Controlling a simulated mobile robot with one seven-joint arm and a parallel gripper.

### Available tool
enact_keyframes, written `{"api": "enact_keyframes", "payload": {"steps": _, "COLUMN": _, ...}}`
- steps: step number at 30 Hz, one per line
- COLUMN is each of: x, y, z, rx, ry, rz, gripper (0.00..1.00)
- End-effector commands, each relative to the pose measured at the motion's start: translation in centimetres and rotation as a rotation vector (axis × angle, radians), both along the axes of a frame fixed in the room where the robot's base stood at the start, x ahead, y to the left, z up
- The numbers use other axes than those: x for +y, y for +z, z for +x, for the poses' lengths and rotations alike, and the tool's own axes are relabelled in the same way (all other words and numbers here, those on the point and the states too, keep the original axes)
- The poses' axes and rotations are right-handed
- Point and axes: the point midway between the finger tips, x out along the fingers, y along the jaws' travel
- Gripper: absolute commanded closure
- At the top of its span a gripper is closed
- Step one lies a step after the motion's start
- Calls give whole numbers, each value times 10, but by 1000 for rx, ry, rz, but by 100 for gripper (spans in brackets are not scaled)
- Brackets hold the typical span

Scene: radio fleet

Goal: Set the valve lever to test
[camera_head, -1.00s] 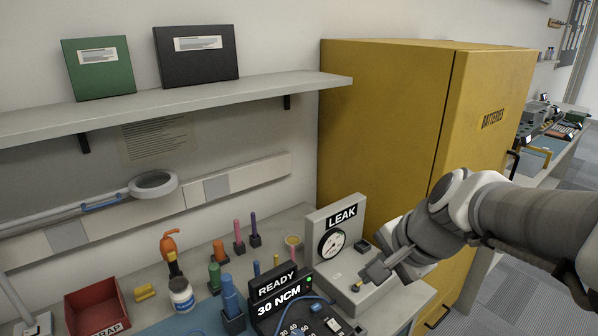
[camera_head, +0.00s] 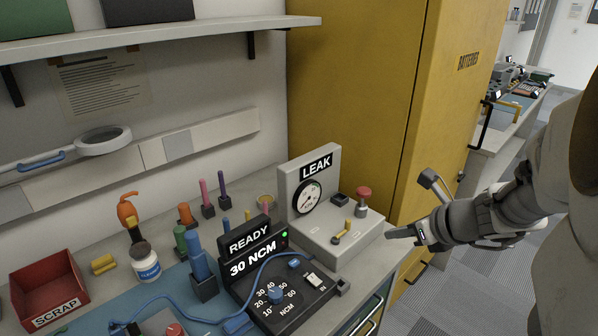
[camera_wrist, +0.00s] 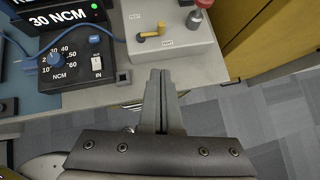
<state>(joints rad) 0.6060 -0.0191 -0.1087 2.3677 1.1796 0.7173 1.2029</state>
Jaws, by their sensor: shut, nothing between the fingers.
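The leak tester (camera_head: 330,255) is a pale grey box on the bench with an upright "LEAK" panel and a round gauge (camera_head: 307,197). Its small brass valve lever (camera_head: 343,232) lies on top, and it also shows in the wrist view (camera_wrist: 150,34). Two small labels sit by the lever in the wrist view, too small to read surely, so I cannot tell its setting. My gripper (camera_head: 388,235) is shut and empty, off the tester's right side and apart from the lever. In the wrist view its fingers (camera_wrist: 162,74) point toward the tester's front edge.
A red mushroom button (camera_head: 363,193) stands on the tester behind and right of the lever. The torque unit (camera_head: 275,285) reading "30 NCM" is to the left, with a blue cable. The yellow battery cabinet (camera_head: 350,100) rises behind. Open floor lies at right.

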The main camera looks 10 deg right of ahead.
Motion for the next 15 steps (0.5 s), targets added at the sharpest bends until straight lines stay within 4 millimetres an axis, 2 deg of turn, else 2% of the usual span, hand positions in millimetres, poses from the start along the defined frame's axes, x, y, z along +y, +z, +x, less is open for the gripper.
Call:
{"api": "enact_keyframes", "payload": {"steps": 8, "x": 2, "y": -3, "z": 2, "rx": 0, "ry": 5, "rz": -2, "gripper": 100}}
{"api": "enact_keyframes", "payload": {"steps": 15, "x": 10, "y": -32, "z": 25, "rx": 3, "ry": 9, "rz": 0, "gripper": 100}}
